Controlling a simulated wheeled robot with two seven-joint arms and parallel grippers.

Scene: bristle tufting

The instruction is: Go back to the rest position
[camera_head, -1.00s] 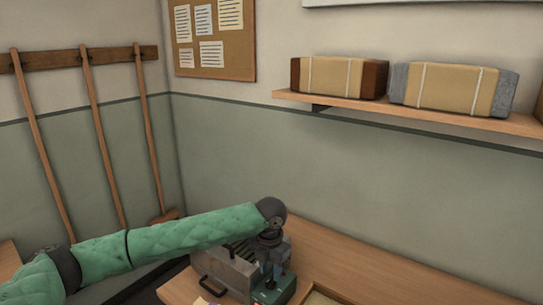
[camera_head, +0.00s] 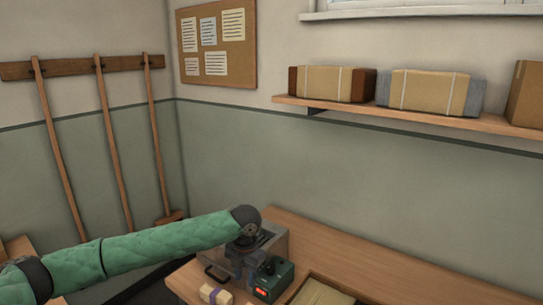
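My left arm comes in from the left in a green padded sleeve and reaches over the wooden bench (camera_head: 370,262). My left gripper (camera_head: 238,273) hangs at its end, pointing down in front of a grey metal box (camera_head: 270,240) and left of a small green device (camera_head: 275,281) with a red display. Its fingers are small and dark here, and I cannot tell whether they are open or shut. My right gripper is out of view.
A small banded block (camera_head: 216,294) lies at the bench's front edge. A tray (camera_head: 292,290) with a tan item is right of the device. A wall shelf (camera_head: 400,113) with wrapped bundles is above.

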